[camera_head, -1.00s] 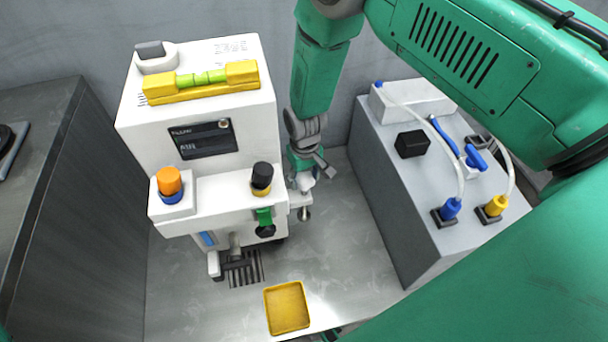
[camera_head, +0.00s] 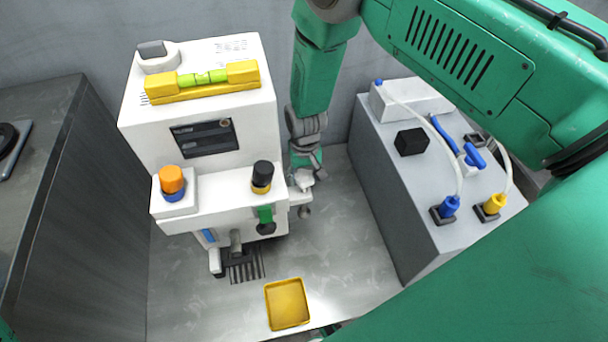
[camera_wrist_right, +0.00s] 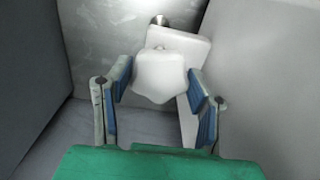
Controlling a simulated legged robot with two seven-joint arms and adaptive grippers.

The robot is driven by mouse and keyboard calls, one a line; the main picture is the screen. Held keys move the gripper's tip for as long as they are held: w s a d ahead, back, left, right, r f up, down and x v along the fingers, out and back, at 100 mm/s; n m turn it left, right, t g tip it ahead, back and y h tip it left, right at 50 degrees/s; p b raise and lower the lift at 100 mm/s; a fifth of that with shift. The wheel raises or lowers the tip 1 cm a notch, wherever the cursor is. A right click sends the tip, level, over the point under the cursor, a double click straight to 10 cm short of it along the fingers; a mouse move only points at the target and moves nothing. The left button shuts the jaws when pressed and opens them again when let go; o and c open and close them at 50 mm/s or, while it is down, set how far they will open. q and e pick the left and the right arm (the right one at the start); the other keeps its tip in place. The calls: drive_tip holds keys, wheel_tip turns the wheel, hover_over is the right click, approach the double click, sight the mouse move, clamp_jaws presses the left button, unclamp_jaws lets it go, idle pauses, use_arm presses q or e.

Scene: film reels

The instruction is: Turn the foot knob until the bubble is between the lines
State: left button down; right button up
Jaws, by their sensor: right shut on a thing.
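The white, lobed foot knob (camera_wrist_right: 160,76) shows in the right wrist view beside a white bracket (camera_wrist_right: 188,48) of the machine. My right gripper (camera_wrist_right: 161,80) has its two blue-padded fingers on either side of the knob and is shut on it. In the head view the right gripper (camera_head: 304,178) is low at the right side of the white machine (camera_head: 200,140), and the knob is mostly hidden. The yellow spirit level (camera_head: 160,97) with its green vial (camera_head: 202,78) lies on top of the machine. The bubble's place against the lines is too small to tell. My left gripper is not in view.
A grey box (camera_head: 385,205) with blue and yellow plugs stands to the right. A yellow tray (camera_head: 287,304) lies on the bench in front. A dark cabinet (camera_head: 75,200) stands left. The bench between machine and grey box is open.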

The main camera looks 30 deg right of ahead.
sight(305, 176)
drive_tip(key=o, duration=1.2)
drive_tip(key=shift+f, duration=0.1)
drive_tip(key=shift+c, duration=0.2)
wheel_tip(305, 176, up, 12)
drive_tip(key=shift+d+f, duration=0.1)
drive_tip(key=s+d+f+n, duration=0.1)
drive_tip(key=s+d+f, duration=0.1)
drive_tip(key=s+f, duration=0.3)
drive_tip(key=s+d+f, duration=0.1)
drive_tip(key=s+f, duration=0.1)
drive_tip(key=s, duration=0.5)
drive_tip(key=s+f+n, duration=0.1)
drive_tip(key=s+n, duration=0.1)
drive_tip(key=s, duration=1.4)
drive_tip(key=shift+s+d+n+t, duration=0.15)
drive_tip(key=shift+d+n+t, duration=0.15)
drive_tip(key=shift+d, duration=0.05)
